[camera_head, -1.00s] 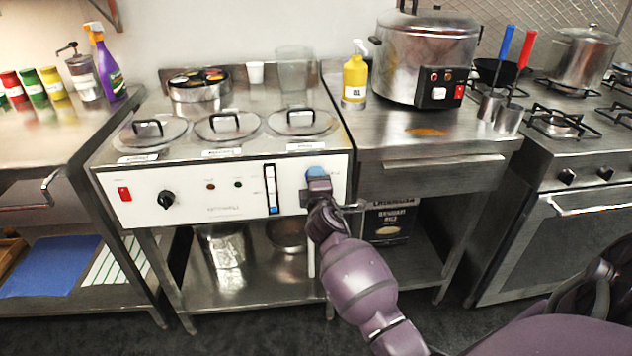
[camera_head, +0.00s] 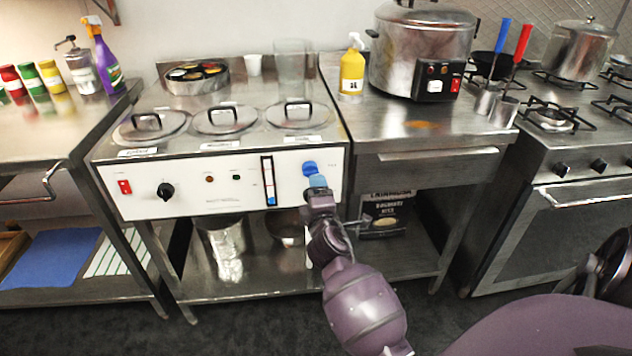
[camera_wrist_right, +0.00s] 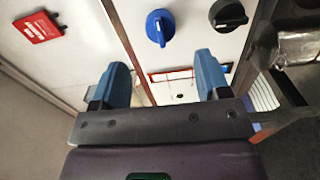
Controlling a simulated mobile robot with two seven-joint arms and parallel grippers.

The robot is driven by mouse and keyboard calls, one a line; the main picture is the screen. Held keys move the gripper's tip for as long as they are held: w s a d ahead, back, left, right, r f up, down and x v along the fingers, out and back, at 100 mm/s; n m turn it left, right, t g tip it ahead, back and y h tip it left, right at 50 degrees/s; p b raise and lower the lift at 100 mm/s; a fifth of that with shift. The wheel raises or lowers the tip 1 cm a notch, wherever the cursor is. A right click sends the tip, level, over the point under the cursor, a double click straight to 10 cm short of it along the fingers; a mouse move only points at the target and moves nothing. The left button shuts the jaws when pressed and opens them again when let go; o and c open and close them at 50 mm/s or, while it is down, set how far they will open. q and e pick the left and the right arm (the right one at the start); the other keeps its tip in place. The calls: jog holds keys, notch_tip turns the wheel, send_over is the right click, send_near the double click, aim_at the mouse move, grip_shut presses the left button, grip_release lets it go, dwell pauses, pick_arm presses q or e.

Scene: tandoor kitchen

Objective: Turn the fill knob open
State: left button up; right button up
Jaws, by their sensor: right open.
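The blue knob (camera_head: 310,168) is at the right end of the white front panel (camera_head: 225,205) of the steel bain-marie. It also shows in the right wrist view (camera_wrist_right: 160,27), with a pale mark on its face. A black knob (camera_wrist_right: 229,14) is beside it there. My right gripper (camera_head: 318,182) is just below and in front of the blue knob, apart from it. In the right wrist view its blue fingers (camera_wrist_right: 164,82) are spread and empty, and the knob is beyond the gap between them. My left gripper is not in view.
The panel also carries a red switch (camera_head: 124,186), a black dial (camera_head: 165,191) and a vertical level gauge (camera_head: 268,181). A counter with a yellow bottle (camera_head: 352,68) and a large steel cooker (camera_head: 420,50) stands to the right. A red label (camera_wrist_right: 38,27) shows in the right wrist view.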

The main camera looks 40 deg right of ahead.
jog(key=shift+v, duration=1.3)
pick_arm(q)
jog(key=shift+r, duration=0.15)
pick_arm(e)
jog(key=s+a+f+m+y+p, duration=0.1)
jog(key=s+a+m+y+p, duration=0.1)
jog(key=s+a+m+y, duration=0.55)
pick_arm(q)
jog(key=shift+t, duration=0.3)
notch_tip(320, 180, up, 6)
jog(key=p, duration=0.5)
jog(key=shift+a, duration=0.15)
pick_arm(e)
jog(key=s+a+f+m+g+y, duration=0.1)
jog(key=s+f, duration=0.3)
jog(key=s, duration=0.7)
jog(key=s+a+f+m+g+y, duration=0.1)
jog(key=s+f, duration=0.4)
jog(key=s, duration=0.6)
jog(key=shift+s+a+m+g, duration=0.35)
jog(key=shift+a+m+g, duration=0.1)
jog(key=shift+a+g, duration=0.6)
